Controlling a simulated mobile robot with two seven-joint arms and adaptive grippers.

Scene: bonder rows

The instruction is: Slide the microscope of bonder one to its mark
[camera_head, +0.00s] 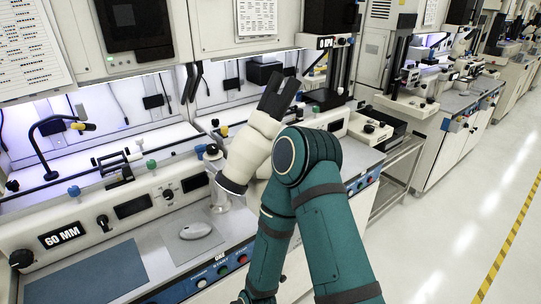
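A white microscope (251,148) with two black eyepieces stands tilted over the right part of the nearest bonder's worktop (160,250). I cannot make out a mark for the microscope. One teal arm of mine rises from the bottom and bends in front of the microscope's right side, hiding part of it. Neither of my grippers shows.
A grey mouse-like device (195,231) and a blue-grey mat (86,276) lie on the worktop. A "60 MM" display (61,235) and knobs line the panel. A black bent lamp (45,150) stands left. More bonders (450,95) stand right, beside a clear floor aisle (460,220).

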